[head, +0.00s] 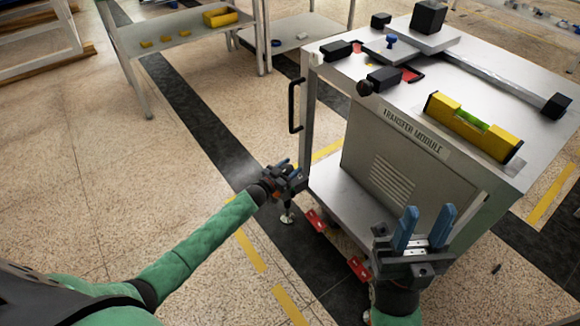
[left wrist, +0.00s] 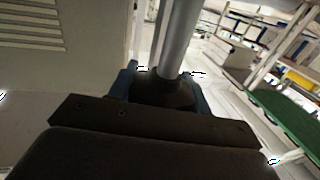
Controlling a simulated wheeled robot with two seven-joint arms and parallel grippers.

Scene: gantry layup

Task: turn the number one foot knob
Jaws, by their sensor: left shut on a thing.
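The transfer module (head: 390,175) is a grey cart with a lower shelf, standing at the right in the head view. My left gripper (head: 292,176) is at its near left corner, above a small foot with a pale round pad (head: 287,217). In the left wrist view its blue fingers are on both sides of a dark, flared foot knob (left wrist: 162,92) below a grey round post (left wrist: 182,40). The gripper is shut on this knob; its number is not readable. My right gripper (head: 425,230) is open and empty in front of the cart, with blue fingers pointing up.
A yellow spirit level (head: 472,128), dark-handled blocks and a rail lie on the cart top. A black handle (head: 296,105) sticks out on its left side. Red blocks (head: 315,220) are low at its base. A grey table (head: 185,30) stands behind left.

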